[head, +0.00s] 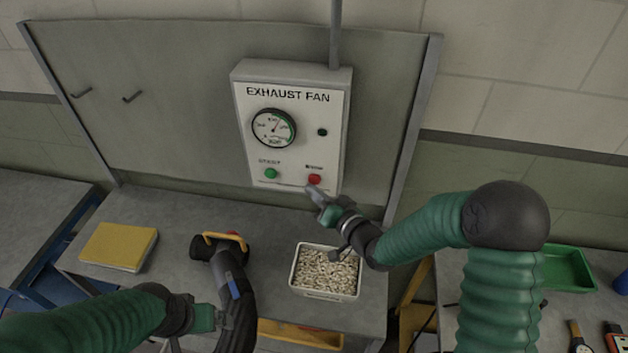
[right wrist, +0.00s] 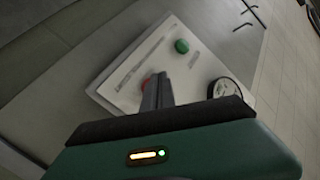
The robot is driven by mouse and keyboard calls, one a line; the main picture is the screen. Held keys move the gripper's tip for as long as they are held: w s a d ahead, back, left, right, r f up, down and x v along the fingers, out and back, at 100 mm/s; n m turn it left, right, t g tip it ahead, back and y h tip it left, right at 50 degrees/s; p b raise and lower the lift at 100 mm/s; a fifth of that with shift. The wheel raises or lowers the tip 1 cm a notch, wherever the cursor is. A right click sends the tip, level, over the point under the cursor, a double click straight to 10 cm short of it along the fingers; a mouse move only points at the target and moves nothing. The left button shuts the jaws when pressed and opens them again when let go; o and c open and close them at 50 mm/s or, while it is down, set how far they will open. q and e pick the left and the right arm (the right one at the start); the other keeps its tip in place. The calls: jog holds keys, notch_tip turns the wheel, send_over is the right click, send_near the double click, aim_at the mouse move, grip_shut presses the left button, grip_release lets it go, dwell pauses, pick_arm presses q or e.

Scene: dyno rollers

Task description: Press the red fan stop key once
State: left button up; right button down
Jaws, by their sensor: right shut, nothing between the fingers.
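The red fan stop key (head: 314,179) is at the lower right of the white exhaust fan panel (head: 325,130) on the wall board. The green start key (head: 271,173) is to its left. My right gripper (head: 311,190) is shut and empty, its fingertips just below the red key. In the right wrist view the closed fingers (right wrist: 157,90) overlap the red key (right wrist: 146,81) and partly hide it; I cannot tell whether they touch it. My left gripper (head: 204,317) is low at the left against a black hose; whether it grips it is unclear.
A round gauge (head: 273,127) and a small dark lamp (head: 322,132) are on the panel. On the bench below are a yellow book (head: 118,246), a hose nozzle with yellow handle (head: 222,240) and a tray of pale pellets (head: 326,272). A green tray (head: 568,268) is at the right.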

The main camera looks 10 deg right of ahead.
jog(key=shift+s+a, duration=0.25)
jog(key=shift+s, duration=0.55)
jog(key=shift+s+a, duration=0.25)
jog(key=shift+s, duration=0.5)
jog(key=shift+s+a, duration=0.25)
jog(key=shift+s, duration=0.55)
jog(key=shift+f, duration=0.15)
jog(key=s+d+f+n+g+h+b, duration=0.2)
jog(key=s+d+f+g+h, duration=0.5)
jog(key=s+d, duration=0.25)
jog(key=s+d+f+g, duration=0.1)
jog(key=s+g, duration=0.1)
jog(key=s, duration=0.4)
jog(key=s+d+f+g, duration=0.1)
jog(key=s+d+g, duration=0.1)
jog(key=s, duration=0.5)
jog(key=shift+d+g, duration=0.25)
jog(key=shift+g, duration=0.25)
jog(key=shift+s, duration=0.2)
jog(key=shift+w, duration=0.1)
